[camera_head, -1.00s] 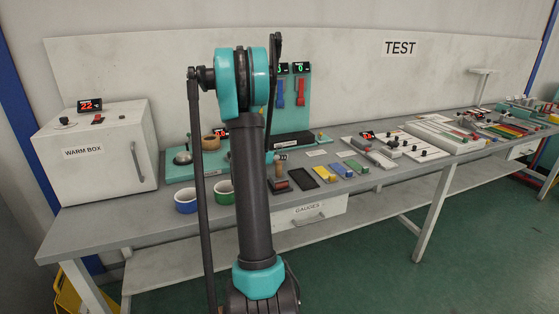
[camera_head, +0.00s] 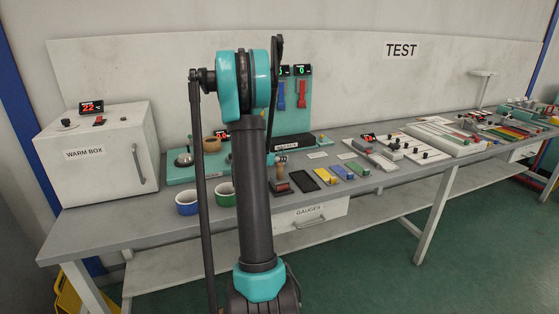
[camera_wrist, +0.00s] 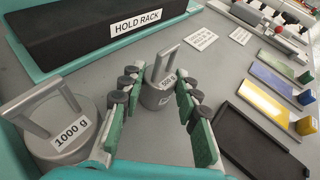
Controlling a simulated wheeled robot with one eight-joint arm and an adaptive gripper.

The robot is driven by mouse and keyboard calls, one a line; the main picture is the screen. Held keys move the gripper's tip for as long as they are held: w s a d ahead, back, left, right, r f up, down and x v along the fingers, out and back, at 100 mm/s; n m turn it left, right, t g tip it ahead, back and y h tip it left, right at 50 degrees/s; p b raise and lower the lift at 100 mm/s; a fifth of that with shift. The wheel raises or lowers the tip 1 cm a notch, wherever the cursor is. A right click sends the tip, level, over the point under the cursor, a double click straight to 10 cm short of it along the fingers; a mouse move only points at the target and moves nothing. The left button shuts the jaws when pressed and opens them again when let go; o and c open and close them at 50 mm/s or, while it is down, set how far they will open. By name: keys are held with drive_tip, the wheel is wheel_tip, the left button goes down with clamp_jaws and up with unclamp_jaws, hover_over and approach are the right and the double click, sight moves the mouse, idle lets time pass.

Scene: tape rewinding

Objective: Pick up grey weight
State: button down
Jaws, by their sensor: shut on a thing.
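A small grey weight (camera_wrist: 155,97) with a looped handle and a label that seems to read 500 g is in the middle of the wrist view. My gripper (camera_wrist: 160,88) is shut on it, with dark-tipped, green-padded fingers on both sides. The weight looks upright; I cannot tell whether its base touches the surface. A larger grey weight marked 1000 g (camera_wrist: 58,125) stands to the left, partly hidden by my gripper's body.
The black HOLD RACK bar (camera_wrist: 100,30) lies behind the weights. A black tray (camera_wrist: 255,140) and blue and yellow blocks lie right. In the head view, the warm box (camera_head: 98,150) and blue (camera_head: 187,203) and green (camera_head: 225,194) cups are left on the bench (camera_head: 110,225).

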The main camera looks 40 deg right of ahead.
wheel_tip(320, 180, up, 20)
idle(0.5)
idle(0.5)
